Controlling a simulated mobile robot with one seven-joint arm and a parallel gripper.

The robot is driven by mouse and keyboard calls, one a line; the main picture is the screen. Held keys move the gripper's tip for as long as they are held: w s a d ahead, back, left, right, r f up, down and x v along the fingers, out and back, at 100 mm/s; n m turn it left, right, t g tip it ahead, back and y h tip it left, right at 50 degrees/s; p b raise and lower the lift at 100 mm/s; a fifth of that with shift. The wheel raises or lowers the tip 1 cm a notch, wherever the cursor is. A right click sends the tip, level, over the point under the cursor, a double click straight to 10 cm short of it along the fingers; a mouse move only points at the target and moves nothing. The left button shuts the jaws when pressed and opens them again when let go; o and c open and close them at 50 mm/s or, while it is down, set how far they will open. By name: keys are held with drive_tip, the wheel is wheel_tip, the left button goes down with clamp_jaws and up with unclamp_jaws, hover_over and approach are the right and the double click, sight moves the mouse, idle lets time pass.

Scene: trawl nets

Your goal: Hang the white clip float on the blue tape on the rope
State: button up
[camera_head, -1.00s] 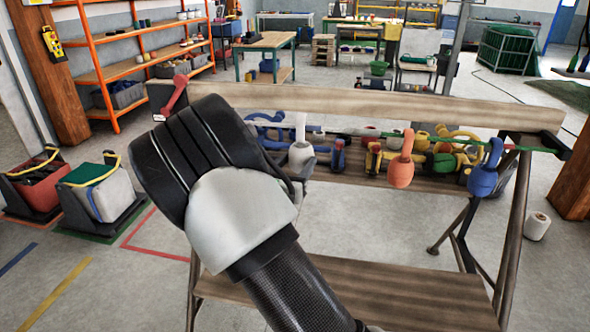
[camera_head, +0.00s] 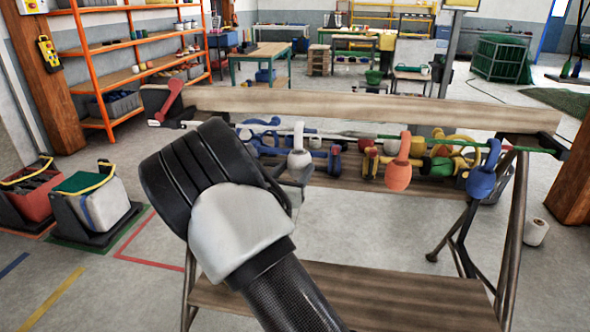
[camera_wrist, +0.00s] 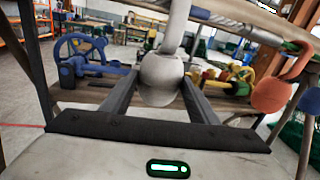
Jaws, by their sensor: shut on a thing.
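The white clip float (camera_wrist: 162,75) is between the two fingers of my gripper (camera_wrist: 157,88), which is shut on it. Its round body is down and its white hook rises to the rope (camera_wrist: 240,14). In the head view the white float (camera_head: 299,160) shows just beyond my wrist, with its hook at rope height; I cannot tell whether the hook sits over the rope. A blue tape band (camera_wrist: 200,13) is on the rope just right of the hook in the wrist view. My fingers are mostly hidden by my wrist in the head view.
An orange float (camera_head: 398,175) and a blue float (camera_head: 481,182) hang on the rope to the right. A red clip (camera_head: 170,98) is at its left end. A wooden beam (camera_head: 360,104) runs behind it.

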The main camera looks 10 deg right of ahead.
drive_tip(key=o, duration=1.1)
drive_tip(key=shift+o, duration=0.2)
drive_tip(key=shift+a, duration=0.1)
